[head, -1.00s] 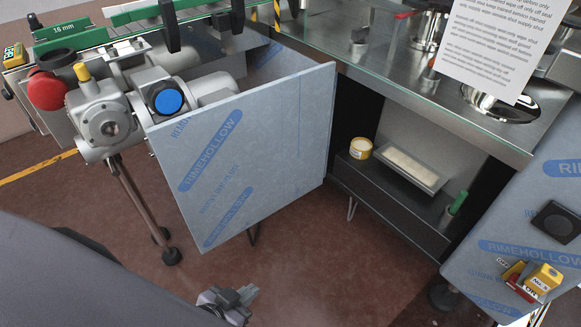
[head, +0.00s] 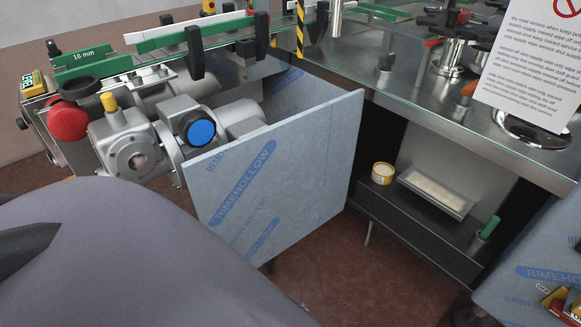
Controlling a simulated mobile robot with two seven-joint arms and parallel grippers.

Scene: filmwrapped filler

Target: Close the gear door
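The gear door (head: 285,175) is a pale panel in blue-printed protective film. It stands swung open, its free edge towards the left and its other edge by the dark cabinet opening (head: 378,150). The opening is uncovered to the right of the door. A large grey link of my own arm fills the lower left and covers the floor in front of the door's lower left. Neither gripper's fingers can be made out, so I cannot see whether either touches the door.
A gearmotor (head: 150,145) with a blue cap and a red button (head: 67,122) stand left of the door. Another film-wrapped panel (head: 545,255) is at right.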

